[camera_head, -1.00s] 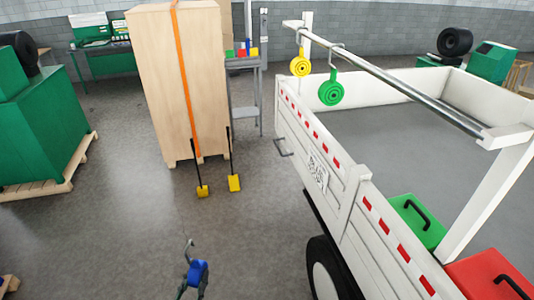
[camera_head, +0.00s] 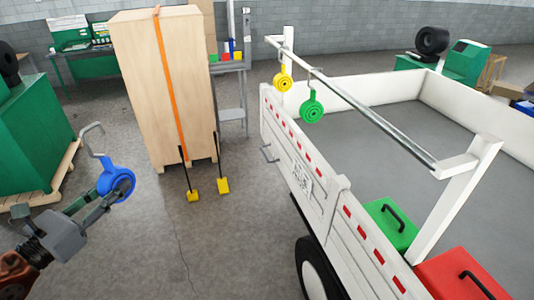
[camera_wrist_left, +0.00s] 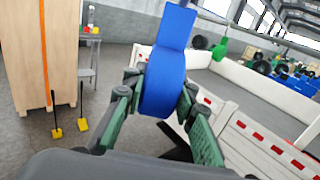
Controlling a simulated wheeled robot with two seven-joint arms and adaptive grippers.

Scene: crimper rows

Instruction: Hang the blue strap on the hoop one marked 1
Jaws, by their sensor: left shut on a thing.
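The blue strap (camera_head: 115,178) is a round coil with a grey hook (camera_head: 93,138) above it, at the left of the head view. My left gripper (camera_head: 122,187) is shut on the coil and holds it up in the air, left of the truck. In the left wrist view the blue strap (camera_wrist_left: 165,80) sits between the green-padded fingers, its hook out of frame. A metal rail (camera_head: 365,115) runs above the truck bed. A yellow strap (camera_head: 283,81) and a green strap (camera_head: 312,107) hang from its far part. I cannot make out a hoop marked 1. My right gripper is out of view.
The white truck side (camera_head: 300,165) stands below the rail. A tall wooden crate (camera_head: 160,90) with an orange strap stands behind, with yellow-ended bars at its foot. Green and red boxes (camera_head: 390,226) sit at the bed's near edge. Floor between strap and truck is clear.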

